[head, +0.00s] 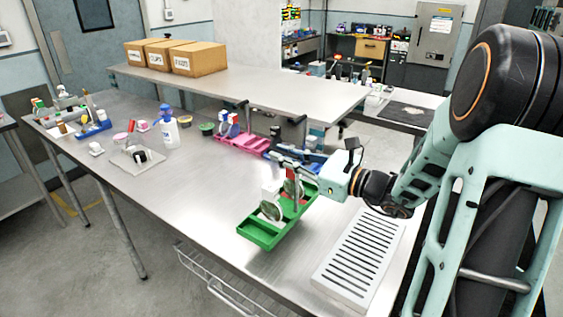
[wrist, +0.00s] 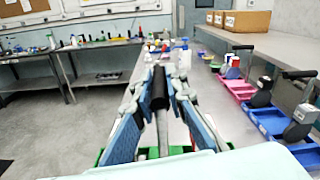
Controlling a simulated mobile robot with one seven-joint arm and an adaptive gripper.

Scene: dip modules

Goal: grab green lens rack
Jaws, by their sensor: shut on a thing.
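The green lens rack (head: 262,232) is at the front middle of the steel table in the head view. It holds round lenses in white frames (head: 271,209). My gripper (head: 287,165) reaches in from the right over the rack. In the wrist view its blue-padded fingers (wrist: 157,88) are shut on the rack's upright dark handle (wrist: 159,92). Green parts of the rack (wrist: 222,146) show below the fingers; most of it is hidden there. I cannot tell whether the rack touches the table.
A white slotted tray (head: 358,250) lies right of the rack near the front edge. Pink (head: 243,143) and blue (head: 310,161) racks stand behind. The table between is clear.

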